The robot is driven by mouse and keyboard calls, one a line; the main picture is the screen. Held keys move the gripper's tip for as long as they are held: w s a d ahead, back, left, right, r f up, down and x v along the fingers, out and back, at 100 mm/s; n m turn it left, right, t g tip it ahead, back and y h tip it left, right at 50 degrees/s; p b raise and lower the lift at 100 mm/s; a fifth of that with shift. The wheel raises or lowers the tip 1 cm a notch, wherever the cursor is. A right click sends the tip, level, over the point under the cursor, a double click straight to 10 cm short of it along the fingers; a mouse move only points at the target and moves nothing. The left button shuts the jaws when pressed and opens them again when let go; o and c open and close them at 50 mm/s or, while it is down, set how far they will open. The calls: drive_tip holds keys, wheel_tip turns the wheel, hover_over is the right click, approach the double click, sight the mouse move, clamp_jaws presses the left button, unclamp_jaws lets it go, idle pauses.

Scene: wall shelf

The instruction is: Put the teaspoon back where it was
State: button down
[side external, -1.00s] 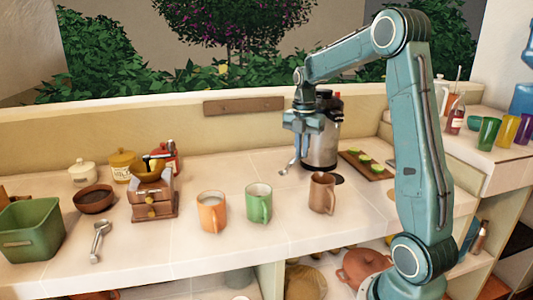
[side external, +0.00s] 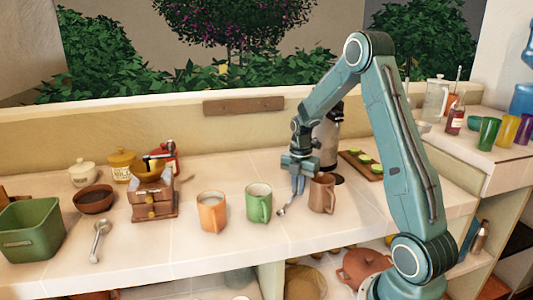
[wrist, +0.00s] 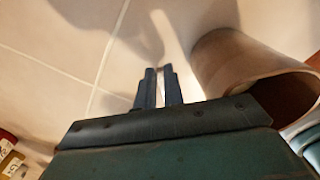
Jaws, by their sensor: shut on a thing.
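My gripper (side external: 298,186) is shut on the teaspoon (side external: 282,211), a small silvery spoon hanging bowl down just above or at the counter; I cannot tell whether it touches. It is between the green mug (side external: 257,203) and the brown mug (side external: 321,194), close to the brown one. In the wrist view my gripper (wrist: 159,78) has its dark fingers nearly together, with a pale strip between them. The brown mug (wrist: 225,60) is just right of the fingers there. The upper part of the teaspoon is hidden by the fingers.
An orange mug (side external: 211,211) stands left of the green mug. A larger metal spoon (side external: 99,240) lies on the counter (side external: 165,247) near the coffee grinder (side external: 153,195). A steel flask (side external: 327,140) and a wooden board (side external: 361,165) are behind. The counter front in the middle is clear.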

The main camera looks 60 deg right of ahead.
sight(292, 194)
drive_tip(key=shift+w, duration=0.1)
drive_tip(key=shift+w+d, duration=0.45)
drive_tip(key=shift+w, duration=0.25)
drive_tip(key=shift+w+d, duration=0.45)
drive_tip(key=shift+w, duration=0.25)
drive_tip(key=shift+f, duration=0.75)
drive_tip(key=c, duration=1.5)
unclamp_jaws()
wheel_tip(292, 194, up, 12)
